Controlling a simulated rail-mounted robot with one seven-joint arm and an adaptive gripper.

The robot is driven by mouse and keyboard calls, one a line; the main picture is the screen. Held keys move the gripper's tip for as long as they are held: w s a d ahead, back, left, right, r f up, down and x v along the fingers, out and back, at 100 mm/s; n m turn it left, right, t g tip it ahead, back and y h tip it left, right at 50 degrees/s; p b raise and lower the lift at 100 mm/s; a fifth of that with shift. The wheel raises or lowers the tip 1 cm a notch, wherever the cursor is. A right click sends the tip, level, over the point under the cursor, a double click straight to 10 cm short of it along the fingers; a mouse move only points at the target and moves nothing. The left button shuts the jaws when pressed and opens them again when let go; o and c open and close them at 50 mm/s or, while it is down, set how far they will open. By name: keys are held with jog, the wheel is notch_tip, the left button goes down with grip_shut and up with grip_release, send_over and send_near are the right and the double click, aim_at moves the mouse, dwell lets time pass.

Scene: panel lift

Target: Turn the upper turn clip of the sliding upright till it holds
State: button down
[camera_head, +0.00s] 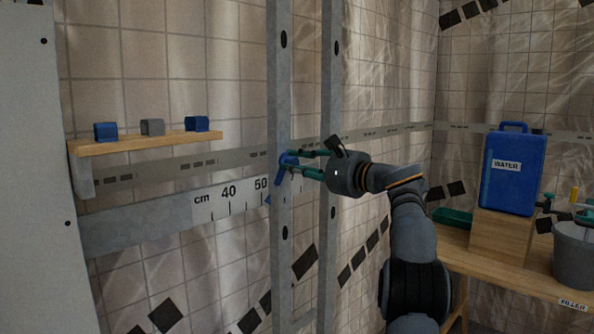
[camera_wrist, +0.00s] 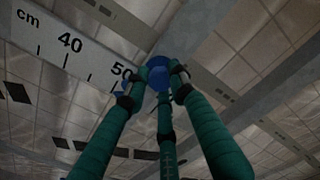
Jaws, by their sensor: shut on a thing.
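The sliding upright (camera_head: 280,80) is a grey metal post with dark oval holes, standing across the rail with the centimetre scale. A blue turn clip (camera_head: 287,162) sits on it a little above the scale band. My gripper (camera_head: 291,163) has its green fingers closed around this clip, coming from the right. In the wrist view the fingers (camera_wrist: 160,75) meet on the blue clip (camera_wrist: 158,68), near the 50 mark. The fingers hide part of the clip, so its exact angle is hard to read.
A second grey post (camera_head: 330,90) stands just right of the upright. A wooden shelf (camera_head: 150,144) holds two blue blocks and a grey one at left. A blue water can (camera_head: 510,170) and a grey bucket (camera_head: 573,258) are on the right. A pale panel edge (camera_head: 40,180) fills the far left.

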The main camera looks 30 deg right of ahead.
jog(key=n+b, duration=0.1)
jog(key=n, duration=0.3)
jog(key=shift+d+n, duration=0.15)
jog(key=shift+n, duration=0.15)
jog(key=shift+n+b, duration=0.3)
jog(key=shift+n, duration=0.3)
jog(key=shift+r, duration=0.15)
jog(key=c, duration=1.5)
grip_release()
jog(key=v, duration=1.2)
jog(key=shift+w, duration=0.1)
